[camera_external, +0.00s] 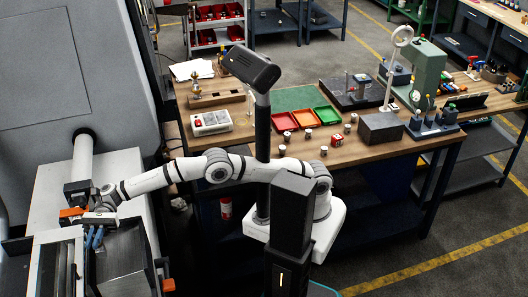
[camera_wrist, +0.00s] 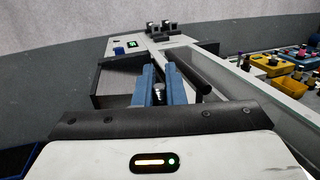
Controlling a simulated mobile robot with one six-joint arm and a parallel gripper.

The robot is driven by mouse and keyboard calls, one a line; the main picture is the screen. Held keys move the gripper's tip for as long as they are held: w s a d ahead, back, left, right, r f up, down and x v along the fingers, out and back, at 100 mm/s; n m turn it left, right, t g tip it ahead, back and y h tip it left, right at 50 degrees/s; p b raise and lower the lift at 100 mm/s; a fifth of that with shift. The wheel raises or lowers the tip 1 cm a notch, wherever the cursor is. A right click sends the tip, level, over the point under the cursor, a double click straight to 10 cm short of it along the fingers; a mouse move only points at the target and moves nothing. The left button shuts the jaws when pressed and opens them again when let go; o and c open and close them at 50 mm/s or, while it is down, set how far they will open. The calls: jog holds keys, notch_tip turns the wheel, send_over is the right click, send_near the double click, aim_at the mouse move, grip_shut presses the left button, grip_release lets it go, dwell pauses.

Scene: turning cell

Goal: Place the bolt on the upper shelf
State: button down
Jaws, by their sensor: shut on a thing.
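My gripper (camera_external: 94,240) is at the far left in the external view, over the grey machine's bed. Its blue fingers also show in the wrist view (camera_wrist: 159,88), pointing away from the camera. They are shut on a small silvery bolt (camera_wrist: 158,92), of which only a rounded end shows between them. The bolt cannot be made out in the external view. I cannot tell for sure which surface is the upper shelf.
A machine (camera_external: 65,70) walls off the left side. The wooden workbench (camera_external: 250,152) at centre bears red, orange and green trays (camera_external: 305,118), small cylindrical parts and a grey block (camera_external: 380,129). A rack with red bins (camera_external: 215,38) stands behind. A white rail (camera_wrist: 235,92) runs right of the fingers.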

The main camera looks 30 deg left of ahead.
aim_at(98, 251)
notch_tip(98, 251, down, 5)
jog(key=shift+r+p, duration=0.1)
jog(key=shift+p, duration=0.6)
